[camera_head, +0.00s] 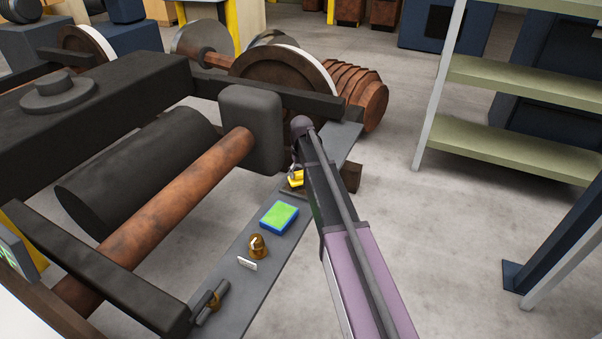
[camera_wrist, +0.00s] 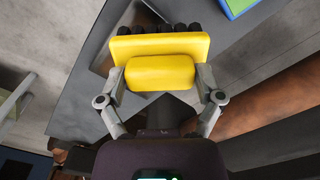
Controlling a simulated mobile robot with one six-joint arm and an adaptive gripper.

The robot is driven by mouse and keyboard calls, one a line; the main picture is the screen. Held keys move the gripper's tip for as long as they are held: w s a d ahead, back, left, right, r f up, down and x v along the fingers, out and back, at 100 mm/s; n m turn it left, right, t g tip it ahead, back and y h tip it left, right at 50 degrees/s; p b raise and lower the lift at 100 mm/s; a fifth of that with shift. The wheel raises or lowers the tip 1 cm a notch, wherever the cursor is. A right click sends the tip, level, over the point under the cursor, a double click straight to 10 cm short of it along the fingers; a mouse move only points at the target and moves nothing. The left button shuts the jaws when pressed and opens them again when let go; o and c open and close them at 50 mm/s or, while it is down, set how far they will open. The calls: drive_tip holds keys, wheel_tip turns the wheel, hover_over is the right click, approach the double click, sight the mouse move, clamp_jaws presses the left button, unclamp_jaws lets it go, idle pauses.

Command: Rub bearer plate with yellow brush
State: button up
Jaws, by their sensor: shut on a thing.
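The yellow brush (camera_wrist: 160,50) is held between the two fingers of my gripper (camera_wrist: 160,82), with its dark bristles pointing away from the wrist. In the head view the brush (camera_head: 296,178) shows partly, low over the far part of the grey bench, with my arm hiding some of it. A dark, flat plate (camera_wrist: 138,14), which looks like the bearer plate, lies on the bench beside and partly under the brush. The brush hides part of it. I cannot tell whether the bristles touch it.
On the narrow grey bench (camera_head: 232,279) are a green and blue block (camera_head: 279,217), a brass dome (camera_head: 258,246), a small white label (camera_head: 247,263) and a cylindrical tool (camera_head: 210,302). A dark bogie frame (camera_head: 110,85) stands left. Green shelves (camera_head: 510,145) stand right.

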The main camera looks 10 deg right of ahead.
sight(301, 179)
drive_tip(key=shift+f+b, duration=1.15)
drive_tip(key=shift+f, duration=0.4)
drive_tip(key=shift+f+b, duration=1)
drive_tip(key=shift+b, duration=0.05)
drive_tip(key=shift+w+d+r, duration=0.1)
drive_tip(key=shift+w+d, duration=0.4)
drive_tip(key=shift+w, duration=0.2)
drive_tip(key=shift+w+d+r, duration=0.1)
drive_tip(key=shift+w+d, duration=0.4)
drive_tip(key=shift+w, duration=0.2)
drive_tip(key=shift+w+d+f, duration=0.2)
drive_tip(key=shift+w+d, duration=0.55)
drive_tip(key=shift+w, duration=0.3)
drive_tip(key=shift+w+d, duration=0.25)
drive_tip(key=shift+w, duration=0.05)
drive_tip(key=shift+w+d, duration=0.1)
